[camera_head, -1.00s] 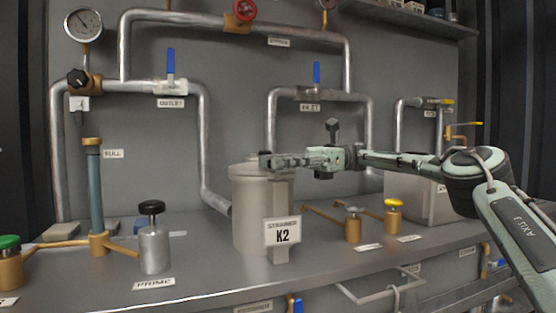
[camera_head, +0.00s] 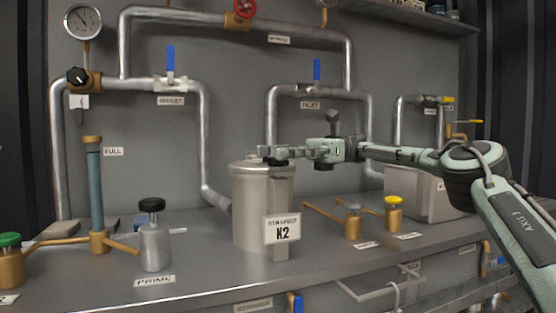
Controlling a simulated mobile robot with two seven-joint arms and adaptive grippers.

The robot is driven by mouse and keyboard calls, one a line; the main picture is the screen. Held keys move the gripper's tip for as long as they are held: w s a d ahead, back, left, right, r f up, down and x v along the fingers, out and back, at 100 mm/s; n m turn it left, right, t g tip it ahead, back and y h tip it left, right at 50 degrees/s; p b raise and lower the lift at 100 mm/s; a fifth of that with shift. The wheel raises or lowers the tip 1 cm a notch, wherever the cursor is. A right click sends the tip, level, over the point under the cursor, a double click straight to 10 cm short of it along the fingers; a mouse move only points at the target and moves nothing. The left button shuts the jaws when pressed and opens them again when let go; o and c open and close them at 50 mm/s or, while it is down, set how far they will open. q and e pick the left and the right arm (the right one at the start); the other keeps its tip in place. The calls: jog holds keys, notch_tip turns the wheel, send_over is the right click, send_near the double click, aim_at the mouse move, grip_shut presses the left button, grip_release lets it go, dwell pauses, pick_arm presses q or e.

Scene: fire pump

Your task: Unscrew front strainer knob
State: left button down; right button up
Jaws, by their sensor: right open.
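The grey strainer canister (camera_head: 252,212) stands on the bench with a "STRAINER K2" sign (camera_head: 282,230) on its front. A small dark knob (camera_head: 277,161) shows on the front part of its lid, partly hidden by my fingers. My right gripper (camera_head: 274,151) comes in from the right, held level over the lid. Its fingers are open and reach over the knob. I cannot tell whether they touch it. My left gripper is not in view.
A yellow-topped brass valve (camera_head: 393,213) and a smaller grey-topped one (camera_head: 353,222) stand right of the canister. The PRIME cylinder (camera_head: 154,245) with a black knob stands to the left. Pipes with blue-handled valves (camera_head: 317,75) run along the back wall.

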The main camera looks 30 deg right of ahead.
notch_tip(320, 180, up, 8)
jog(key=shift+r, duration=0.35)
